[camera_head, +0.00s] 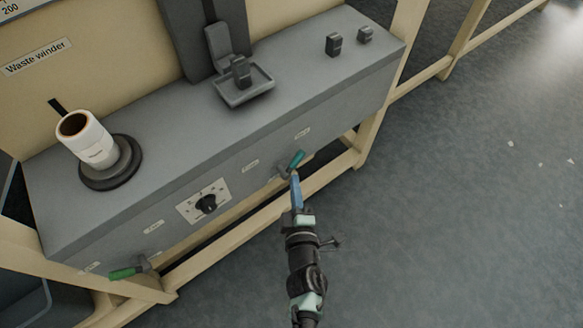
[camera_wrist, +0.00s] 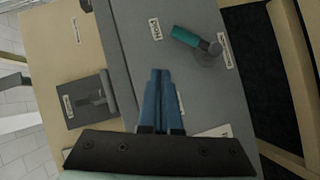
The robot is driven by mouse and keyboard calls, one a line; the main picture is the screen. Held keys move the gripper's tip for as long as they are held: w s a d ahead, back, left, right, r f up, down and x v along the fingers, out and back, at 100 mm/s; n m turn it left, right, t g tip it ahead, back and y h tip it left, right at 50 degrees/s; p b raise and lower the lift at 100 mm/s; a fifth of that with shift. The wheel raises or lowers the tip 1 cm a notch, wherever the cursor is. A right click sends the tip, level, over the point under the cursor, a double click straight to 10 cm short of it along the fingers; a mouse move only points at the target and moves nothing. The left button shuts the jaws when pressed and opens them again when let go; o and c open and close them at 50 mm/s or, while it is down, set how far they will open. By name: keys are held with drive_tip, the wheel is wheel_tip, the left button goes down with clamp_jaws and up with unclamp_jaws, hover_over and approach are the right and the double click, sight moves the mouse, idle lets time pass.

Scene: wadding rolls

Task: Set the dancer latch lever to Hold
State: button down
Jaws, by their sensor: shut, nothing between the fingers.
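The teal-handled lever (camera_head: 296,158) sticks out of the front of the grey cabinet, near its right part. It also shows in the wrist view (camera_wrist: 184,37). There its handle slants up-left from a round grey pivot, its free end toward a small label (camera_wrist: 155,28) that seems to read "Hold". Another label (camera_wrist: 224,48) sits beside the pivot; its text is unclear. My gripper (camera_head: 295,174) has its blue fingers together and empty. The tips (camera_wrist: 160,72) appear apart from the lever in the wrist view; they look close to it in the head view.
A green-handled lever (camera_head: 125,272) and a black rotary knob (camera_head: 206,203) are on the same front. A white roll (camera_head: 86,138), a small grey tray (camera_head: 244,91) and two dark blocks (camera_head: 334,44) stand on top. Beige frame rails run below; open floor lies right.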

drive_tip(key=shift+r+v, duration=0.15)
drive_tip(key=shift+v, duration=0.6)
drive_tip(key=shift+r+v, duration=0.15)
drive_tip(key=shift+v, duration=0.6)
drive_tip(key=shift+d, duration=0.1)
